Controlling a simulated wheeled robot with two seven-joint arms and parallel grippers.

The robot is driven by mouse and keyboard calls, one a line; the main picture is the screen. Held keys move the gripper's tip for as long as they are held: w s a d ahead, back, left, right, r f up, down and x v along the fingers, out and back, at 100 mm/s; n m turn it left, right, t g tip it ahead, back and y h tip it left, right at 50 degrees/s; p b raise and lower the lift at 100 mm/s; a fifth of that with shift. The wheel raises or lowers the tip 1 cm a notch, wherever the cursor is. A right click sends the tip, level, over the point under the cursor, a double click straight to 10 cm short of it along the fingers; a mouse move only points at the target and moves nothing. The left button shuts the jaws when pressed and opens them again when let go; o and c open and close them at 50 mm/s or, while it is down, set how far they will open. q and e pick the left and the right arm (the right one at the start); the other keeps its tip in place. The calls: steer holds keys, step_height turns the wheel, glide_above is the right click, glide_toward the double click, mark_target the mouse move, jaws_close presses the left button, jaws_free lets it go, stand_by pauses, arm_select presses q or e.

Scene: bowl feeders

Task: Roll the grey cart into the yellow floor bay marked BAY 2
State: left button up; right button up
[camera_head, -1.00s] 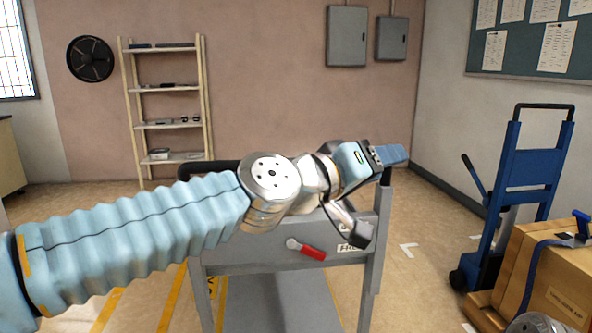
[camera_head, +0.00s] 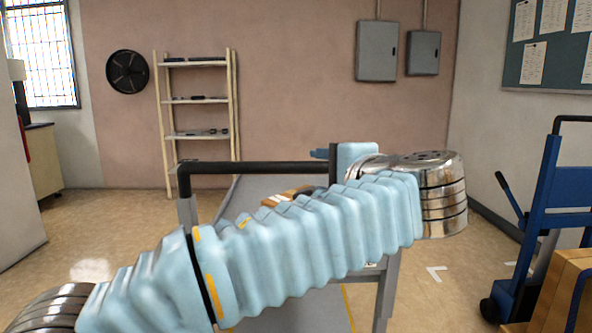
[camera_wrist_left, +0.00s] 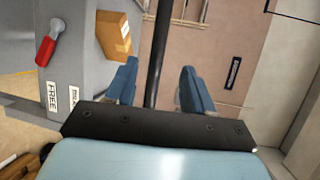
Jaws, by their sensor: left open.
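The grey cart (camera_head: 232,205) stands in front of me with a black push handle (camera_head: 240,168) across its near end. My left gripper (camera_head: 322,154) is at the right part of that handle, partly hidden by my arm. In the left wrist view its two blue fingers (camera_wrist_left: 158,90) are open, with the black handle bar (camera_wrist_left: 156,50) running between them. A red lever (camera_wrist_left: 46,50) on the grey panel lies beside a label reading FREE (camera_wrist_left: 52,95). A yellow floor line (camera_head: 348,305) shows by the cart; no BAY 2 lettering is readable. My right gripper is out of view.
A cardboard box (camera_wrist_left: 114,36) rides on the cart. A shelf rack (camera_head: 198,115) stands by the back wall. Floor at the left is open.

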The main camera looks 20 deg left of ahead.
mark_target(295, 168)
arm_select(q)
steer(key=p+x, duration=0.1)
steer(key=x, duration=1.1)
steer(key=shift+w+a+f, duration=0.1)
steer(key=shift+w+a, duration=0.1)
steer(key=shift+w, duration=0.05)
steer(key=shift+c, duration=0.2)
jaws_close()
